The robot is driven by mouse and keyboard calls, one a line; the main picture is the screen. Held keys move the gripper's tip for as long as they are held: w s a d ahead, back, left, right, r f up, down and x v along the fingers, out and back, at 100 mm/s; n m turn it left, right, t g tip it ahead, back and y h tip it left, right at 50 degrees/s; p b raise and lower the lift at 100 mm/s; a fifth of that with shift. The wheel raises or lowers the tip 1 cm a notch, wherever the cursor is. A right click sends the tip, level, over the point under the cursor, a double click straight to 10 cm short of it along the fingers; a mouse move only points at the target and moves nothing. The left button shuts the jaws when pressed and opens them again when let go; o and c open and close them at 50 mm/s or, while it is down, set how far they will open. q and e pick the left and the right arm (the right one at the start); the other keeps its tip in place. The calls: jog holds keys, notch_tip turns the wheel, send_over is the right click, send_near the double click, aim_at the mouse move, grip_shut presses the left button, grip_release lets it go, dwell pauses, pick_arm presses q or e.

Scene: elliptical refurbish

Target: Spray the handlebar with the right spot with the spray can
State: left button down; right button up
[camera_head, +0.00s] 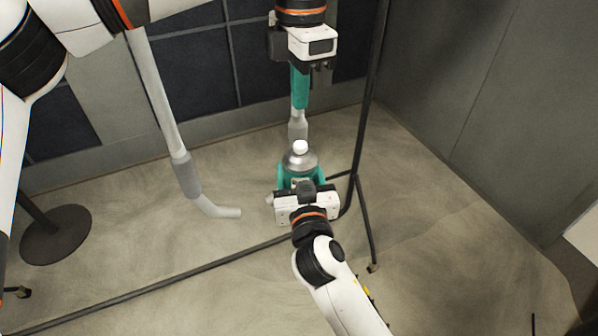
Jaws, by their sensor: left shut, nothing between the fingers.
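A pale grey handlebar (160,100) hangs at the left, with a darker grey sleeve and a bent lower end pointing right. I cannot make out a spot on it. My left gripper (300,104) is at the top centre, pointing down, its green fingers shut and empty. A grey bar piece (298,126) shows just below its fingertips; I cannot tell whether they touch. A silver spray can (299,159) with a white cap stands upright between the green fingers of my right gripper (298,180), which appears shut on it. The can's lower part is hidden by that gripper.
A thin black stand (366,130) with splayed legs rises right of the can. A black rail (170,282) crosses the lower left floor. A dark round base (55,236) stands at the far left. The floor at right is largely clear, before grey walls.

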aim_at(300, 144)
pick_arm(q)
jog(key=shift+f, duration=2.95)
jog(key=shift+f, duration=0.3)
jog(key=shift+f, duration=0.9)
jog(key=shift+r, duration=2.6)
notch_tip(300, 144, up, 12)
